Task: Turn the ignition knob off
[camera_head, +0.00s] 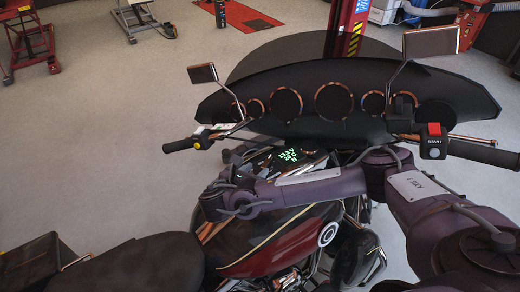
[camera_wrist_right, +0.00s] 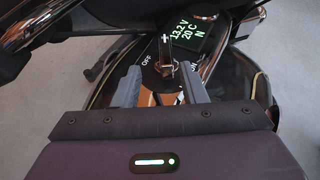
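The ignition knob (camera_wrist_right: 166,62) shows in the right wrist view as a small upright metallic grip on a dark round panel, with a white mark above it and the word OFF to its left. The lit green display (camera_wrist_right: 192,35) is just beyond it. My right gripper (camera_wrist_right: 161,72) is open, with one grey finger on each side of the knob; I cannot tell whether either touches it. In the head view my right arm reaches across the tank to the console, where the knob cannot be made out. The display (camera_head: 290,155) shows there too. My left gripper is out of view.
The motorcycle's fairing (camera_head: 345,100), left mirror (camera_head: 202,73) and right mirror (camera_head: 432,41) rise beyond the console. The right handlebar has a red START switch (camera_head: 434,130). The tank (camera_head: 265,250) and seat (camera_head: 110,268) lie nearer. Open floor is at left.

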